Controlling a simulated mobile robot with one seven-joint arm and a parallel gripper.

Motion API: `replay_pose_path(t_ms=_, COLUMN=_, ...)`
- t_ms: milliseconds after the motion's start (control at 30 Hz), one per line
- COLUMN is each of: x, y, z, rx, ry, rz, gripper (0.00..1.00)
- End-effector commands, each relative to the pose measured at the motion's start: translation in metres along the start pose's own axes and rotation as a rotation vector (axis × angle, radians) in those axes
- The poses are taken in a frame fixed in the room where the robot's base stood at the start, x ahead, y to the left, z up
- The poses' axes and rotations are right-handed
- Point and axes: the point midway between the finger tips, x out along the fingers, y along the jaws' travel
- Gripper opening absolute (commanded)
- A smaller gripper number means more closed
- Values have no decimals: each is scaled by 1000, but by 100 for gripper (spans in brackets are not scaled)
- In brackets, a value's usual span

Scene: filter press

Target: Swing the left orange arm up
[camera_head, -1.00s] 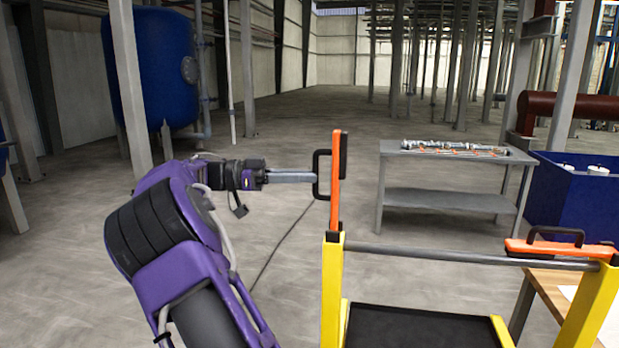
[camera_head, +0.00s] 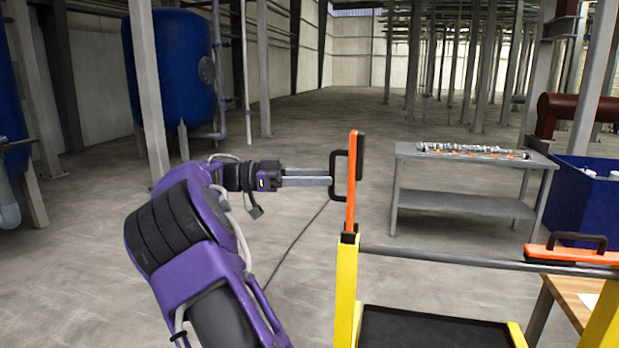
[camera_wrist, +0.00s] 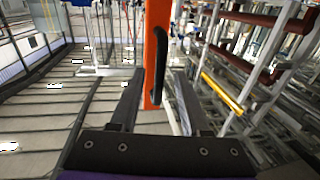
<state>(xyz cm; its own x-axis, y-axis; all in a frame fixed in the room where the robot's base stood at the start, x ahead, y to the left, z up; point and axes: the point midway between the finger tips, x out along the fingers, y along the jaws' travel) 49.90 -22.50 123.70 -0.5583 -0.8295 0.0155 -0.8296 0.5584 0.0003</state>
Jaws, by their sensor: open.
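The left orange arm (camera_head: 351,190) stands upright on top of the left yellow post (camera_head: 346,290). Its black handle (camera_head: 335,174) faces left, toward my gripper (camera_head: 331,180). My gripper is open, with its fingertips close to the handle; the head view does not show clearly whether they touch it. In the wrist view, the orange arm (camera_wrist: 155,50) and its black handle (camera_wrist: 159,65) appear ahead, roughly between the two spread fingers of my gripper (camera_wrist: 155,75).
The right orange arm (camera_head: 580,257) lies flat near the right yellow post (camera_head: 605,318). A grey bar (camera_head: 450,260) spans between the posts above a black tray (camera_head: 430,330). A grey table (camera_head: 470,205) with parts and a blue bin (camera_head: 580,200) stand behind.

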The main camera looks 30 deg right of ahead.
Motion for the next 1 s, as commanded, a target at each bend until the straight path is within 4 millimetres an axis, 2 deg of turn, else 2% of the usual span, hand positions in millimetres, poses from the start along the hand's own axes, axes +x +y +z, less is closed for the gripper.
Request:
replay_pose_path(t_ms=167, x=-19, y=-1, z=0, rx=2, ry=0, rz=-3, gripper=47)
replay_pose_path(t_ms=400, x=-68, y=-1, z=0, rx=3, ry=2, rz=-4, gripper=47)
replay_pose_path(t_ms=600, x=-99, y=0, z=0, rx=2, ry=2, rz=-3, gripper=47)
replay_pose_path(t_ms=800, x=-115, y=0, z=-1, rx=0, ry=1, rz=-1, gripper=47)
replay_pose_path(t_ms=1000, x=-120, y=0, z=0, rx=0, ry=1, rz=-2, gripper=47)
